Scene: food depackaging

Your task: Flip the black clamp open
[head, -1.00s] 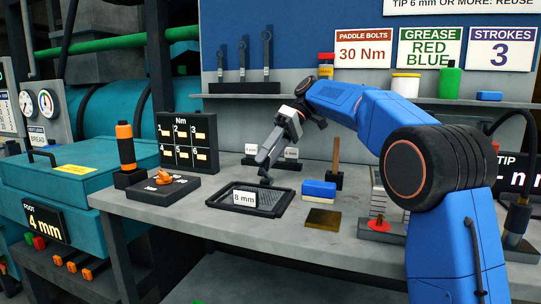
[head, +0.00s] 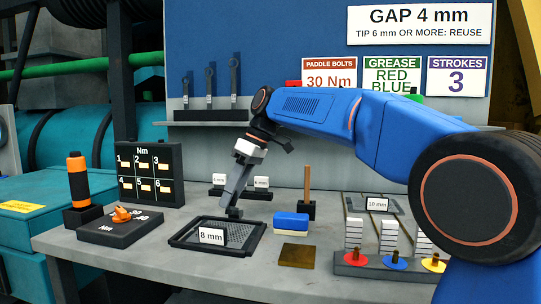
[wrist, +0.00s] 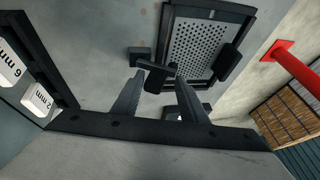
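A black framed tray with a perforated mesh (head: 184,238) lies on the bench, and it also shows in the wrist view (wrist: 247,12). In the wrist view a small black clamp-like piece (wrist: 155,80) sits at the frame's left edge, between my fingertips. A similar dark rounded piece (wrist: 228,63) is on the frame's opposite edge. My gripper (head: 234,210) points down at the tray's far edge. In the wrist view my gripper (wrist: 158,78) has its fingers apart on both sides of the black piece. I cannot tell whether they touch it.
An 8 mm card (head: 212,236) stands at the tray. A blue-and-white block (head: 291,222) and a brass plate (head: 296,254) lie to its right. An orange-handled tool (head: 78,178) and a dial box (head: 120,226) are on the left. A red post (wrist: 295,62) shows in the wrist view.

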